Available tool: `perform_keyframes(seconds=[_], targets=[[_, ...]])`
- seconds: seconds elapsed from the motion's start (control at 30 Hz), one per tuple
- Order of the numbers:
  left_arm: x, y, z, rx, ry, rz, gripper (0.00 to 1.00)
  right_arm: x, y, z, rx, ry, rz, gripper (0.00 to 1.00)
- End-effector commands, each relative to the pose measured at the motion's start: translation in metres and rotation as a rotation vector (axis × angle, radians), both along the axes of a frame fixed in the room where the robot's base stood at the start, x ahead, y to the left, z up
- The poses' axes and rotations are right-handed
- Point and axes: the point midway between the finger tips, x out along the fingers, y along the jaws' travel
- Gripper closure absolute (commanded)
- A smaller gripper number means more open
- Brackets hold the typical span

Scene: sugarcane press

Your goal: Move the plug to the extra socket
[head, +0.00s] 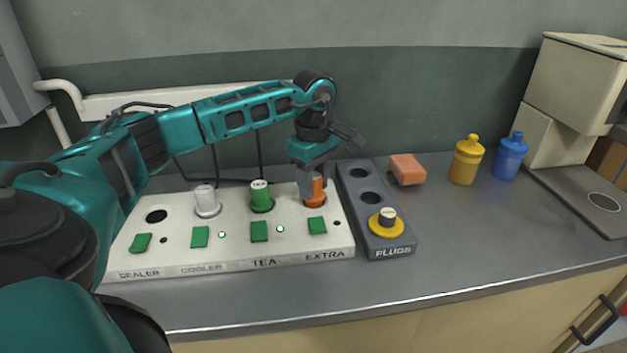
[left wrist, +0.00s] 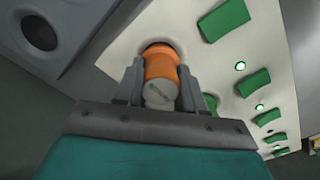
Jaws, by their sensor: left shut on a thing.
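The orange plug (head: 314,190) stands at the EXTRA socket, the rightmost place on the white socket panel (head: 290,263). My left gripper (head: 312,187) points down at it from above and is shut on it. In the left wrist view the orange plug (left wrist: 162,70) with its grey cap sits between the two fingers (left wrist: 160,88), over the hole in the panel. How deep it sits is hidden. The right gripper is not in view.
The panel also holds a white plug (head: 206,203) at COOLER and a green plug (head: 261,196) at TEA; the SEALER socket (head: 156,216) is empty. The grey PLUGS holder (head: 362,215) has a yellow plug (head: 386,228). A sponge (head: 407,169) and two bottles (head: 467,162) stand behind right.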

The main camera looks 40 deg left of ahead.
Motion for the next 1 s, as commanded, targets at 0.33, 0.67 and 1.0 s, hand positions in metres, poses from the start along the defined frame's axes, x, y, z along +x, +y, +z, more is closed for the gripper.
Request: perform_keyframes(seconds=[0.33,0.67,1.0], targets=[[0.0,0.0,-0.006,0.0,0.0,0.0,1.0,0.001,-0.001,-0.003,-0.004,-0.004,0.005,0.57],[0.0,0.0,-0.009,0.0,-0.001,0.0,0.53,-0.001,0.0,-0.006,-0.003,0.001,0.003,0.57],[0.0,0.0,-0.005,0.0,0.0,0.0,0.51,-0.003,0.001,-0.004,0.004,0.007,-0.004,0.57]])
